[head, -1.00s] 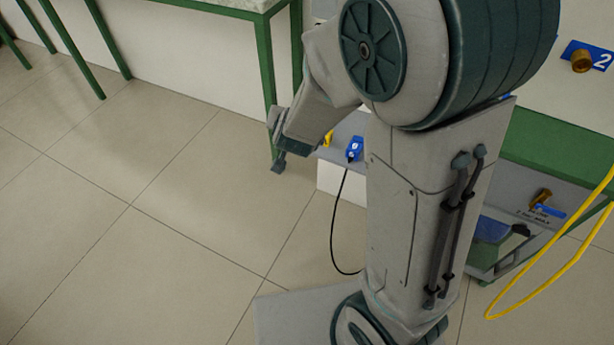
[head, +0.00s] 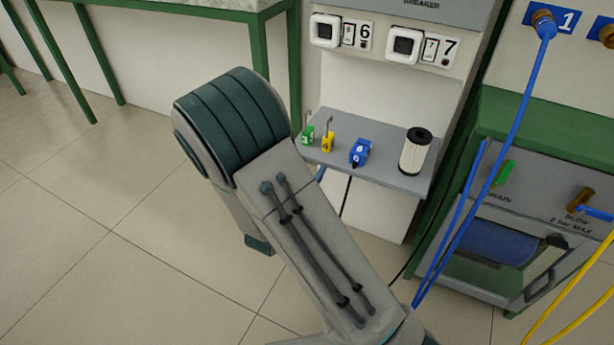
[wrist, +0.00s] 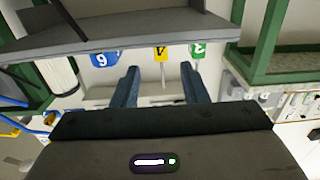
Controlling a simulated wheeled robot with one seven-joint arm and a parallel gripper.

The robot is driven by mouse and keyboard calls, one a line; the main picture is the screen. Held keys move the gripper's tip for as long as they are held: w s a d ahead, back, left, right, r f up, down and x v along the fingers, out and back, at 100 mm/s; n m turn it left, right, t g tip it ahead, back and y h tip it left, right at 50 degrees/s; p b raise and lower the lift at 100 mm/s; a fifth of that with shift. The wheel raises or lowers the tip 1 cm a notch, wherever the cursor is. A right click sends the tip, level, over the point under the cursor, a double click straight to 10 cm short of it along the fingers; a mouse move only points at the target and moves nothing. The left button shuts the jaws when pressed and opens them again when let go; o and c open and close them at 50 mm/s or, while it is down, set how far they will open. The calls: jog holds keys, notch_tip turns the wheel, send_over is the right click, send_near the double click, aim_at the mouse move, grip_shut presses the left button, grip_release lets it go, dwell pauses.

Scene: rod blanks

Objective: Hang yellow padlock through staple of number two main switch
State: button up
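The yellow padlock (head: 327,142), marked 4, stands on a grey shelf (head: 402,181) with its shackle up, between a green padlock (head: 308,135) and a blue one (head: 360,152). In the upside-down wrist view, the yellow padlock (wrist: 160,53) lies ahead, between the lines of my two fingers. My gripper (wrist: 158,70) is open with nothing between its fingers, apart from the padlock.
A white filter cylinder (head: 415,151) stands at the shelf's right. Switches marked 6 (head: 342,32) and 7 (head: 420,46) are on the panel above. A green bench with blue and yellow hoses (head: 480,215) is at right. The floor at left is clear.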

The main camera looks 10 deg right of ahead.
aim_at(327, 138)
jog(key=shift+b+x, duration=0.4)
jog(key=shift+x, duration=4.95)
grip_shut()
jog(key=shift+r, duration=0.2)
jog(key=shift+r+p, duration=0.95)
jog(key=shift+r, duration=0.4)
jog(key=shift+s, duration=0.15)
